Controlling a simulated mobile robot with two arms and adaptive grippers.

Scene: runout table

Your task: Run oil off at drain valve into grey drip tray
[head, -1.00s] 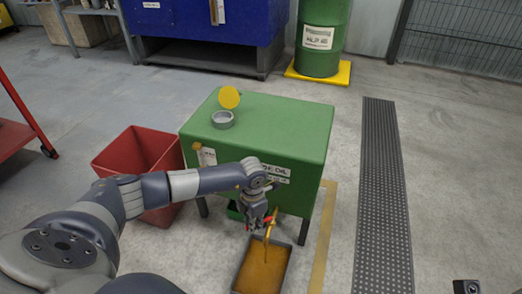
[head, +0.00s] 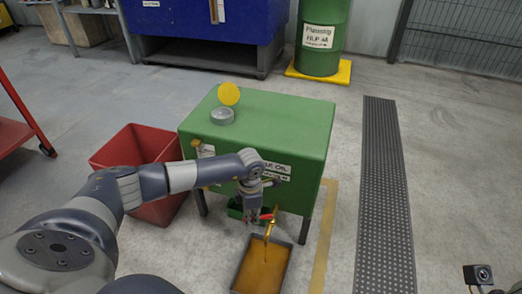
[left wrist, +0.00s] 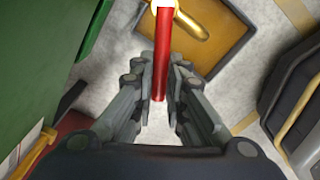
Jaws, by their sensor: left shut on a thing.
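The green oil tank (head: 262,125) stands on legs in the middle of the head view. At its front right is a brass-coloured drain valve (head: 269,229) with a red lever (head: 266,217). Its golden spout curves down over the grey drip tray (head: 240,283); I cannot tell spout from running oil. The tray holds amber oil. My left gripper (head: 252,218) is shut on the lever. In the left wrist view, the red lever (left wrist: 162,50) lies between the fingers (left wrist: 160,85), with the golden spout (left wrist: 190,20) beyond. My right gripper is out of view.
A red bin (head: 130,150) stands left of the tank. A perforated dark strip (head: 385,190) runs along the floor at right. A green drum (head: 322,35) stands on a yellow base behind.

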